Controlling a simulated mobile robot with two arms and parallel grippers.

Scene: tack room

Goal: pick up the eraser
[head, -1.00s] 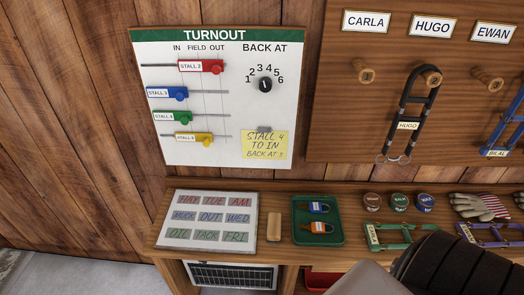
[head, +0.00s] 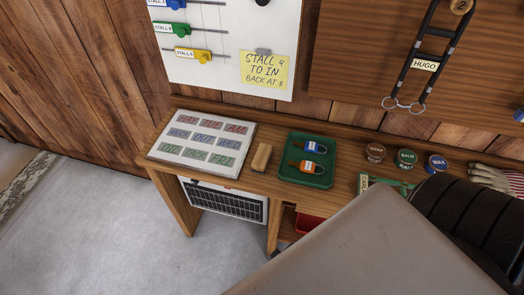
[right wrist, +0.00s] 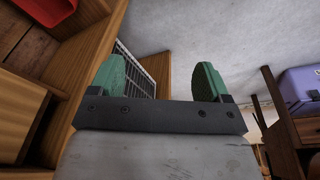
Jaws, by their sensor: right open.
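The eraser (head: 262,157) is a small tan block. In the head view it lies on the wooden bench top (head: 340,179), between the white word board and the green tray, apart from both. My right gripper (right wrist: 159,80) shows in the right wrist view with its two green-padded fingers spread wide and nothing between them. It is below bench-top height, beside the bench's open shelves, away from the eraser. Part of my right arm covers the lower right of the head view. My left gripper is not in view.
A white word board (head: 158,154) lies left of the eraser. Round tins (head: 407,158) and a green halter (head: 376,186) are further right. A note (head: 264,69) hangs on the wall board above. Floor is clear at left.

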